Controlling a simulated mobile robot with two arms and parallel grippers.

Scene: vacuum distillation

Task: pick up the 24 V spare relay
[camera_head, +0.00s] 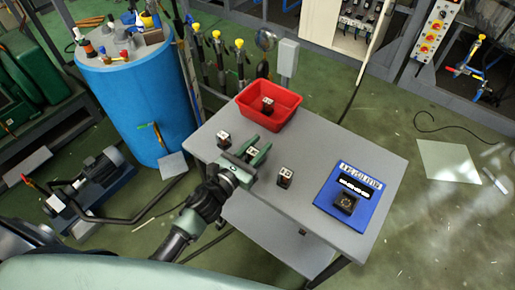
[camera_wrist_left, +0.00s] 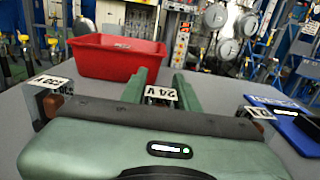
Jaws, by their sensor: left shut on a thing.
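The 24 V spare relay is a small block with a white top label (camera_wrist_left: 160,92) reading "24 V" in the left wrist view. It also shows in the head view (camera_head: 252,152), between the green fingers of my left gripper (camera_head: 251,157). My left gripper is shut on this relay over the grey table, and its fingers show on both sides of the label in the wrist view (camera_wrist_left: 161,88). The relay's lower part is hidden by the gripper, so I cannot tell whether it touches the table. My right gripper is not in view.
Similar relays stand left (camera_head: 223,140) and right (camera_head: 285,178) of the gripper on the grey table (camera_head: 255,212). A red bin (camera_head: 284,107) with a relay inside stands behind. A blue board (camera_head: 330,200) with a dark socket (camera_head: 345,203) lies at the right. A blue tank (camera_head: 140,100) stands left.

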